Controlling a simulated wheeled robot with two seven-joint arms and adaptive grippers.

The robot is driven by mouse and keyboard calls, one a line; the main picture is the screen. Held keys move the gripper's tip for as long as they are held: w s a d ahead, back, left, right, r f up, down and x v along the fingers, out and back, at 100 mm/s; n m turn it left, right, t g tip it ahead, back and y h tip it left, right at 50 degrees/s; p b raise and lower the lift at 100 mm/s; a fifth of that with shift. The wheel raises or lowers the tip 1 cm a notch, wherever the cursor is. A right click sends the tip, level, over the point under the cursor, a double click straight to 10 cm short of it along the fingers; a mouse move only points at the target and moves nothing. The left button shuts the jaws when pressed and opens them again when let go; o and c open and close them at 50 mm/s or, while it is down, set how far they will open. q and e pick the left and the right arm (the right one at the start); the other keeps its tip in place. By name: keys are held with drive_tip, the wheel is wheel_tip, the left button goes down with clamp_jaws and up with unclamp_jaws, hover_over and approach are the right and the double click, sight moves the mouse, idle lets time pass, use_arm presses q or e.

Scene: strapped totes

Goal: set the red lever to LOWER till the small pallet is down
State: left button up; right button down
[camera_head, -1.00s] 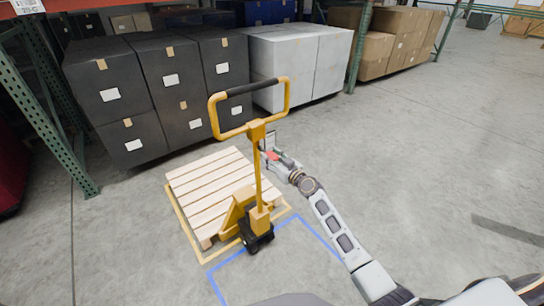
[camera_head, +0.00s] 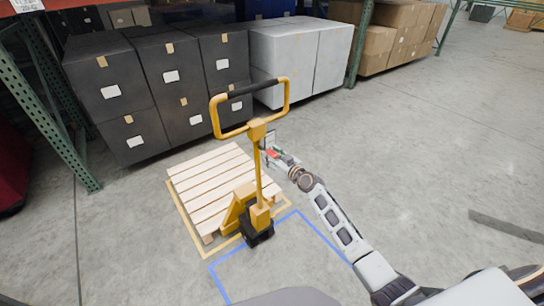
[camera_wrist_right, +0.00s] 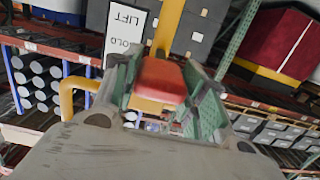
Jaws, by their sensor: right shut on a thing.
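The yellow hand pallet jack (camera_head: 259,185) stands upright in the middle of the head view, its looped handle at the top. The small wooden pallet (camera_head: 205,183) is at its forks; whether its underside touches the floor is hard to tell. The red lever (camera_wrist_right: 160,78) shows between the fingers of my right gripper (camera_wrist_right: 166,92) in the right wrist view. That gripper (camera_head: 271,152) is shut on the lever beside the jack's shaft in the head view. A white sign (camera_wrist_right: 124,30) reads LIFT and, partly cut, what looks like HOLD. My left gripper is not in view.
Yellow tape (camera_head: 190,228) borders the pallet and blue tape (camera_head: 222,284) marks the floor in front.

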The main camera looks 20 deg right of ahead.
sight(271, 153)
drive_tip(key=shift+w+r, duration=0.2)
drive_tip(key=shift+r, duration=0.4)
drive_tip(key=shift+w+r, duration=0.15)
drive_tip(key=shift+r, duration=0.4)
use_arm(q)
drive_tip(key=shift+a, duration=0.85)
use_arm(e)
drive_tip(key=shift+w+a+r, duration=0.1)
drive_tip(key=shift+w+r, duration=0.1)
drive_tip(key=shift+r, duration=0.35)
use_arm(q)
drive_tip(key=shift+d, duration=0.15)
use_arm(e)
drive_tip(key=c, duration=1.2)
unclamp_jaws()
drive_tip(key=o, duration=0.4)
drive_tip(key=shift+a+f, duration=0.1)
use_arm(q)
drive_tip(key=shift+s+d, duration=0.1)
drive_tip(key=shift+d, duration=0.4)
use_arm(e)
drive_tip(key=shift+s+f, duration=0.1)
drive_tip(key=shift+f, duration=0.15)
drive_tip(key=shift+v, duration=1.05)
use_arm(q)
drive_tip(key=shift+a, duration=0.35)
use_arm(e)
drive_tip(key=v, duration=1)
